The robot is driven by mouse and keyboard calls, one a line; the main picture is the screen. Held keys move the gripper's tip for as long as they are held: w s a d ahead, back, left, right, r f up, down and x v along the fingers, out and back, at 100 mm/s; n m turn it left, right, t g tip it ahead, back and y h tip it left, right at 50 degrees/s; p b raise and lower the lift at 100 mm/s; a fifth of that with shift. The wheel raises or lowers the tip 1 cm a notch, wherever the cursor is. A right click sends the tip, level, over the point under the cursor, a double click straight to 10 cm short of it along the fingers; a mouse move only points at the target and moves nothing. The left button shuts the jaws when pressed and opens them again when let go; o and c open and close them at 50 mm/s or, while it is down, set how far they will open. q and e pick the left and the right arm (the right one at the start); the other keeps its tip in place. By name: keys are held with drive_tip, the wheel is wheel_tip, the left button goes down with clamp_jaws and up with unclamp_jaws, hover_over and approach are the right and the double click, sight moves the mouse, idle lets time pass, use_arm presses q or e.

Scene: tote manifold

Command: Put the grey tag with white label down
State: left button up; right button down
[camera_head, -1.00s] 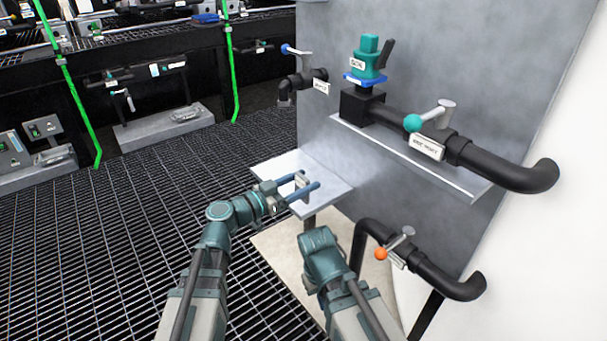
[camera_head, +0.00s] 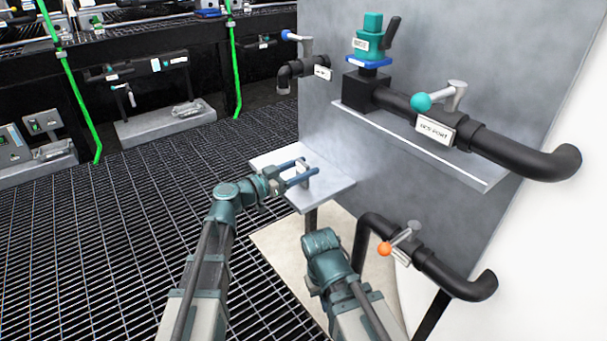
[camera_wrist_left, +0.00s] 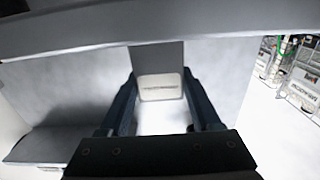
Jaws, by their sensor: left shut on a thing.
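My left gripper (camera_head: 304,172) is over the small light-grey shelf (camera_head: 326,192) at the foot of the grey panel. Its two blue fingers are shut on the grey tag with a white label (camera_wrist_left: 161,87). In the left wrist view the tag sits between the fingers with its label facing the camera. In the head view the tag is small and partly hidden by the fingers. I cannot tell whether it touches the shelf. My right arm is at lower centre, but its fingers do not show.
The upright grey panel (camera_head: 400,185) stands behind the shelf. Black pipes carry a teal-knobbed valve (camera_head: 421,102), an orange-knobbed valve (camera_head: 384,249) and a blue-handled tap (camera_head: 290,36). A ledge (camera_head: 420,150) juts out above right. Dark grating is open on the left.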

use_arm(q)
drive_tip(key=shift+r, duration=0.1)
drive_tip(key=o, duration=0.9)
drive_tip(key=shift+f, duration=0.2)
drive_tip(key=o, duration=0.4)
drive_tip(key=shift+r, duration=0.2)
drive_tip(key=v, duration=1.2)
